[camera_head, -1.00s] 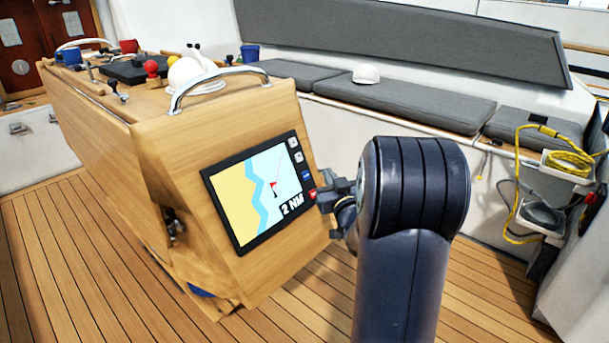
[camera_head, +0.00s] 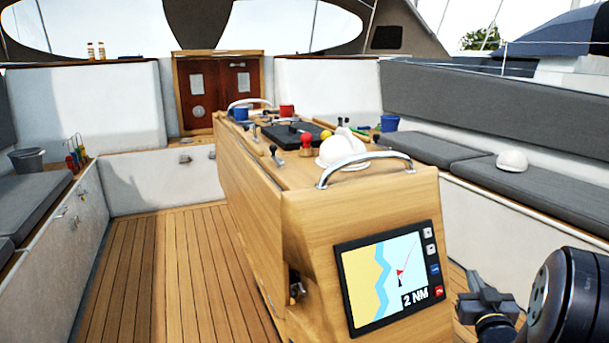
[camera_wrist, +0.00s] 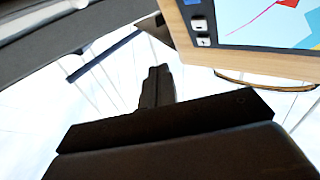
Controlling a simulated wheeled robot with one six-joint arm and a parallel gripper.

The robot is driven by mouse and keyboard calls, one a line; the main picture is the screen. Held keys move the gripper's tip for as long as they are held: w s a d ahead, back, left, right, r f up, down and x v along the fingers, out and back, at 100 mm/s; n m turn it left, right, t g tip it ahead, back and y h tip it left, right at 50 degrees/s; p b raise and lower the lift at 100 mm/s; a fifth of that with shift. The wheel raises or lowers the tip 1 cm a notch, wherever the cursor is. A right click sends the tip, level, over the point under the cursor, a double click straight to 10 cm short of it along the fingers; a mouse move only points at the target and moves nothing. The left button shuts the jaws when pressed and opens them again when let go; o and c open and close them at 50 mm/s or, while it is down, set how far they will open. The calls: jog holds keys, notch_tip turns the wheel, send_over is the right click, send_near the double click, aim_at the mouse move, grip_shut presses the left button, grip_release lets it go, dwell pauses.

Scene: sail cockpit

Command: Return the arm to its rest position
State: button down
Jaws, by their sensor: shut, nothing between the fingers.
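My gripper (camera_head: 486,300) is at the lower right of the head view, just right of the chart display (camera_head: 392,275) on the wooden console. It is shut and empty, with a gap between it and the screen as far as I can tell. My dark arm stands at the right edge of that view. In the wrist view, the shut fingers (camera_wrist: 157,88) are in the middle, and a corner of the display (camera_wrist: 255,22) with grey buttons shows at the upper right.
The wooden console (camera_head: 310,215) carries levers, a red ball knob (camera_head: 306,140), a white helmet (camera_head: 340,148) and a metal rail (camera_head: 362,163). Grey cushioned benches (camera_head: 540,190) line the right side. The plank floor (camera_head: 170,270) left of the console is clear.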

jog(key=shift+s, duration=0.15)
jog(key=w, duration=0.1)
jog(key=w+a+f+b, duration=0.1)
jog(key=w, duration=0.1)
jog(key=w+f, duration=0.1)
jog(key=shift+w+a+b, duration=0.2)
jog(key=shift+a+b, duration=0.1)
jog(key=shift+a, duration=0.1)
dwell(0.6)
jog(key=shift+p, duration=0.4)
